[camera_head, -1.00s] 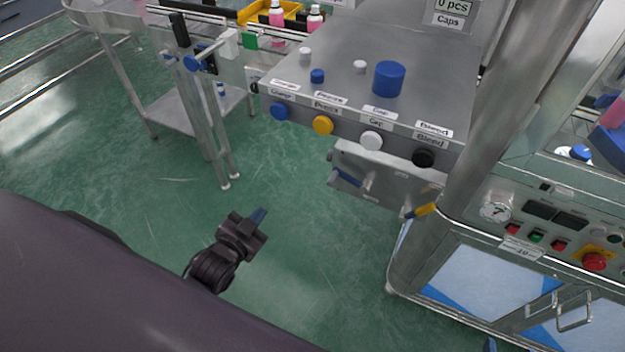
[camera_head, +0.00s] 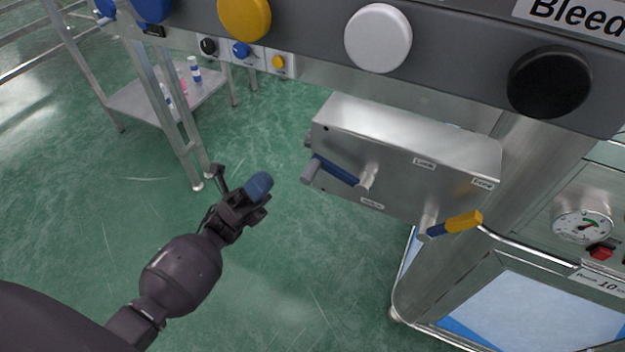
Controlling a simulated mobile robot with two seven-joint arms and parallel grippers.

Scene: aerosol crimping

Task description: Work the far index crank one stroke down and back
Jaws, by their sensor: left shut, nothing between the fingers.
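A metal box (camera_head: 410,150) hangs under the panel of coloured knobs. On its front face, towards the left end, is a crank with a blue arm (camera_head: 338,171), a grey hub (camera_head: 367,179) and a grey handle (camera_head: 311,170) pointing left. A second lever with a yellow grip (camera_head: 463,222) sits at the box's right end. The small labels on the face are mostly hard to read. My left gripper (camera_head: 259,186) is shut and empty, its blue fingertips to the left of the grey handle and apart from it. My right gripper is not in view.
Large yellow (camera_head: 244,14), white (camera_head: 378,38) and black (camera_head: 550,81) knobs line the panel above the box. A steel machine post (camera_head: 530,150) and pressure gauge (camera_head: 583,226) stand at right. A steel side table (camera_head: 165,95) is at back left. Green floor lies open below the crank.

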